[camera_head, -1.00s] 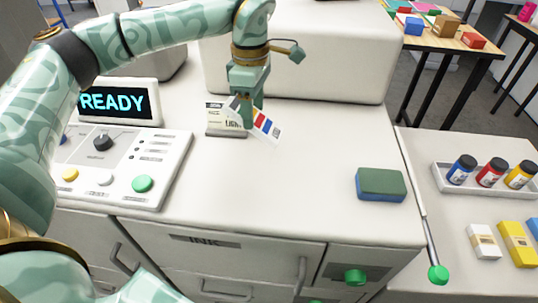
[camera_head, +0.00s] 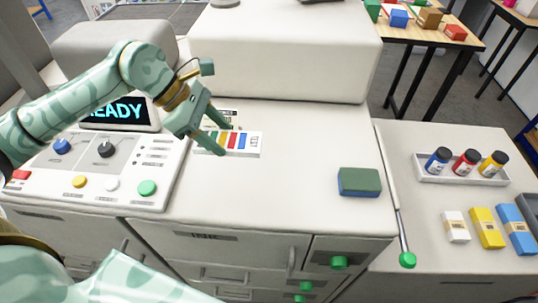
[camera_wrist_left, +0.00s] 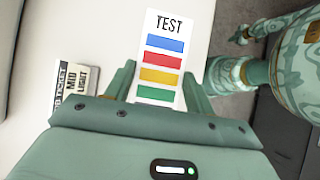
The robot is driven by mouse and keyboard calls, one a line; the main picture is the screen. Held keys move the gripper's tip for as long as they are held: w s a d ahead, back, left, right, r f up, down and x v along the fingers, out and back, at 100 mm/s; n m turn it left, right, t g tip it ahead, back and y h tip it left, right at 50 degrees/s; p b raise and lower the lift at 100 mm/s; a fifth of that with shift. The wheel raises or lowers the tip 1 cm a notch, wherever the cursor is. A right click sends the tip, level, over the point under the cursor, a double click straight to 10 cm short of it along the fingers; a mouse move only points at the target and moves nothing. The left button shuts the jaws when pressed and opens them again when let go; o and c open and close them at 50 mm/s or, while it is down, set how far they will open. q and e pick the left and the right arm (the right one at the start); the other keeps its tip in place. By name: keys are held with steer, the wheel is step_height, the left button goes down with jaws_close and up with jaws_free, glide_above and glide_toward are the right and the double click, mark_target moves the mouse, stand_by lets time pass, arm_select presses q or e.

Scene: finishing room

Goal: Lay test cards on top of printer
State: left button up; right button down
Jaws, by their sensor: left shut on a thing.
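A white test card (camera_head: 245,148) with green, yellow, red and blue stripes is in my left gripper (camera_head: 215,140), over the white printer top (camera_head: 290,185). It lies nearly flat; I cannot tell whether it touches the surface. In the left wrist view the card (camera_wrist_left: 164,28) reads TEST and sits between the two fingers of my left gripper (camera_wrist_left: 158,85), which are shut on it. Only one card shows clearly.
A printed job ticket (camera_wrist_left: 75,85) stands beside the card. The control panel (camera_head: 118,180) and READY screen (camera_head: 122,112) are at left. A green and blue sponge (camera_head: 359,181) lies at right. A raised white housing (camera_head: 280,55) is behind. The printer top between is clear.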

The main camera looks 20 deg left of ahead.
mark_target(243, 136)
arm_select(q)
steer(key=w+d, duration=0.1)
steer(key=w+d+f, duration=0.1)
steer(key=d, duration=0.1)
steer(key=d+f+p, duration=0.1)
steer(key=shift+w+d+f, duration=0.15)
steer(key=shift+w+d, duration=0.2)
steer(key=shift+w, duration=0.05)
steer(key=x, duration=0.5)
steer(key=shift+w+a+f, duration=0.1)
steer(key=shift+w+f, duration=0.1)
steer(key=shift+w, duration=0.2)
steer(key=shift+w+d+f, duration=0.2)
steer(key=shift+d+f, duration=0.1)
steer(key=shift+f, duration=0.25)
step_height(243, 136, down, 2)
steer(key=shift+d+f+p, duration=0.1)
steer(key=shift+f+p, duration=0.15)
steer(key=shift+p, duration=0.35)
steer(key=shift+f, duration=0.3)
steer(key=shift+f, duration=0.1)
steer(key=o, duration=1)
steer(key=shift+o, duration=0.2)
